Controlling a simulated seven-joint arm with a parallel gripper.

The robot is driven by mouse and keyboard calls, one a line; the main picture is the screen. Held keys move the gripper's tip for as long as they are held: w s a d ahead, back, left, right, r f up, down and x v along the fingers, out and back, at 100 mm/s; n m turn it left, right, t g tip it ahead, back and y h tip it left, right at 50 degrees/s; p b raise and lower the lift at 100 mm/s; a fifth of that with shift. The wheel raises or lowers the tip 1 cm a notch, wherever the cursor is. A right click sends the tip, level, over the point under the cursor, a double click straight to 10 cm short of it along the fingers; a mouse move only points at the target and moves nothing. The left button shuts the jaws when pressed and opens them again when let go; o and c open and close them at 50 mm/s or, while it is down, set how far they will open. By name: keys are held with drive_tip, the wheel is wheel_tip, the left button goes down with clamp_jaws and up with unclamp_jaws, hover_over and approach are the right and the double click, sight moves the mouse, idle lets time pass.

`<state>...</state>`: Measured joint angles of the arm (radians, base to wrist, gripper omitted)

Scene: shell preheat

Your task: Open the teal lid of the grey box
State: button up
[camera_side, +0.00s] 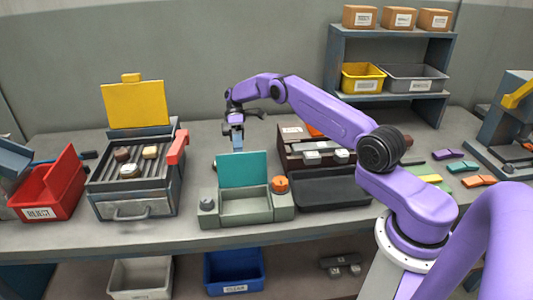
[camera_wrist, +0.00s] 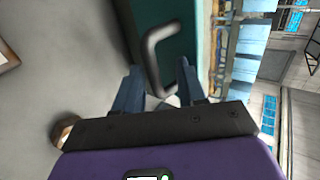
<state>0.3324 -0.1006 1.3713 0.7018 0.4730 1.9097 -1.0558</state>
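The grey box (camera_side: 246,208) stands near the front of the bench in the side view, with a grey knob on its left and an orange knob on its right. Its teal lid (camera_side: 243,169) stands raised at the back edge, and the box interior shows. My gripper (camera_side: 237,143) is just above and behind the lid's top edge. In the wrist view the teal lid (camera_wrist: 182,42) carries a dark bar handle (camera_wrist: 155,58). My gripper (camera_wrist: 158,72) has its two fingers spread apart there, with the handle's end between or just beyond them; contact cannot be told.
Left is a grill box with a raised yellow lid (camera_side: 135,104) and a red handle; beyond it is a red reject bin (camera_side: 50,190). Right are a black tray (camera_side: 330,190) and a brown case (camera_side: 300,135). A shelf (camera_side: 335,60) stands behind.

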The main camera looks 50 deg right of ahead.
drive_tip(key=shift+s+a+r+t+h, duration=0.8)
drive_tip(key=shift+r+t+h, duration=0.1)
drive_tip(key=s+a+f+t+h, duration=0.2)
drive_tip(key=s+a+t+h, duration=0.2)
drive_tip(key=s+a, duration=0.6)
drive_tip(key=s+v, duration=0.1)
drive_tip(key=v, duration=1.7)
drive_tip(key=s+a+n+t+h, duration=0.1)
drive_tip(key=s+a, duration=0.4)
drive_tip(key=s, duration=0.8)
drive_tip(key=shift+f+n+h, duration=0.3)
drive_tip(key=shift+f, duration=0.05)
drive_tip(key=shift+s, duration=0.1)
